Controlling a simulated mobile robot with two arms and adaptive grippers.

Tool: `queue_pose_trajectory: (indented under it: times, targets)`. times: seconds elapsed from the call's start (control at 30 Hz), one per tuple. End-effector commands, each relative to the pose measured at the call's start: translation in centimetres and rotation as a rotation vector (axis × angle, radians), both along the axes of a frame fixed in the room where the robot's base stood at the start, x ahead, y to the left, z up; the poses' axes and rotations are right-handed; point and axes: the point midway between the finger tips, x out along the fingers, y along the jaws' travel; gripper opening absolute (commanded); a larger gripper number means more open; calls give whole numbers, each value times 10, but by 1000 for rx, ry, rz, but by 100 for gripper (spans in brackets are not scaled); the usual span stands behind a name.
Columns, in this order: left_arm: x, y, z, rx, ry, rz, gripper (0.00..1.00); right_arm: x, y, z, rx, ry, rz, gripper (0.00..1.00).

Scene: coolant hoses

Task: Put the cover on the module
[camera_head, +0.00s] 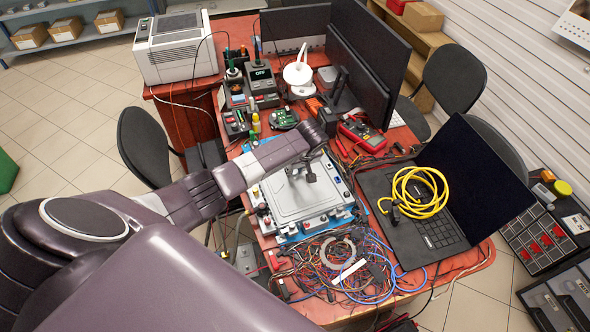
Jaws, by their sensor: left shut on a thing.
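The pale grey cover (298,201), a flat panel, lies over the module (341,207) near the middle of the red table. The module's rim shows around the cover, with small fittings along its sides. I cannot tell whether the cover rests fully on the module or is slightly above it. My left gripper (303,176) comes in from the left with its dark fingers over the cover's middle, shut on the cover. The fingers and wrist hide part of the cover's far side. My right gripper is not in view.
A blue mat (287,239) lies under the module. Tangled wires (345,270) fill the front of the table. A laptop (437,233) with a coiled yellow cable (428,209) stands to the right. A red multimeter (362,136), electronics and monitors (364,55) crowd the back.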

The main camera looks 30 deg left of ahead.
Motion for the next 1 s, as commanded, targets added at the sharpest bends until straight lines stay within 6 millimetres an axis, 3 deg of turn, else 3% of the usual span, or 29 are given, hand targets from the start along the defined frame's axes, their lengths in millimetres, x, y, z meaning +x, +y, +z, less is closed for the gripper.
queue_pose_trajectory:
  times: [0.67,0.7,0.87,1.0]
  targets:
    - [0,0,-1,-1,-1,0,0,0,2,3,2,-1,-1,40]
    - [0,0,-1,-1,-1,0,22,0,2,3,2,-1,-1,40]
    - [0,0,-1,-1,-1,0,40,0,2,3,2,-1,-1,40]
    - [0,0,-1,-1,-1,0,40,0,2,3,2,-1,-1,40]
